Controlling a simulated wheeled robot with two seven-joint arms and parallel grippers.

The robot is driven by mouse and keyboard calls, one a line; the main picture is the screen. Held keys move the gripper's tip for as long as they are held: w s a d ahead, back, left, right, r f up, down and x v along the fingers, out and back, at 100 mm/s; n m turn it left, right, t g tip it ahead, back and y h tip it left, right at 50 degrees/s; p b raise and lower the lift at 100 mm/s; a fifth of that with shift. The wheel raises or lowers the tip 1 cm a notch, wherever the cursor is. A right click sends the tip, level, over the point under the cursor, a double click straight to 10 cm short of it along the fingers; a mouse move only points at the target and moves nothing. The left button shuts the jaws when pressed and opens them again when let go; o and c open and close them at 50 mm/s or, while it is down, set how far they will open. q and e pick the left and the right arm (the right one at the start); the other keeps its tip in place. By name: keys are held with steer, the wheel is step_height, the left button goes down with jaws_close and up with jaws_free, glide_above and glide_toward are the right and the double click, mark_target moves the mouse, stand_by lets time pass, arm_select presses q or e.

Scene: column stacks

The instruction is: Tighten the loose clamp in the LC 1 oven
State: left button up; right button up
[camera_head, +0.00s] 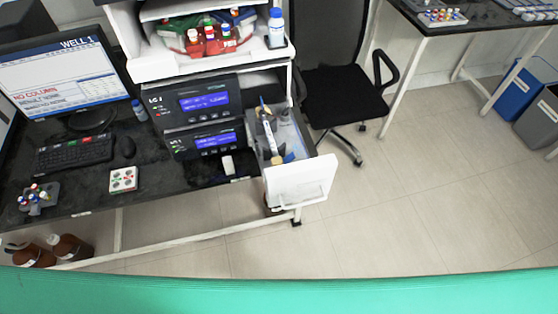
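The LC 1 stack (168,112) stands on the dark bench, with lit blue displays on its front. At its right side a compartment that looks like the oven is open, with its white front panel (300,182) pulled out and a handle along its lower edge. Inside the open compartment is a light slender part (268,132) with blue and tan pieces at its ends. Any clamps there are too small to tell apart, so I cannot see which is loose. Neither of my grippers shows in this view.
Bottles (208,42) sit on top of the stack. An office chair (340,92) stands right behind the open compartment. The floor in front is clear.

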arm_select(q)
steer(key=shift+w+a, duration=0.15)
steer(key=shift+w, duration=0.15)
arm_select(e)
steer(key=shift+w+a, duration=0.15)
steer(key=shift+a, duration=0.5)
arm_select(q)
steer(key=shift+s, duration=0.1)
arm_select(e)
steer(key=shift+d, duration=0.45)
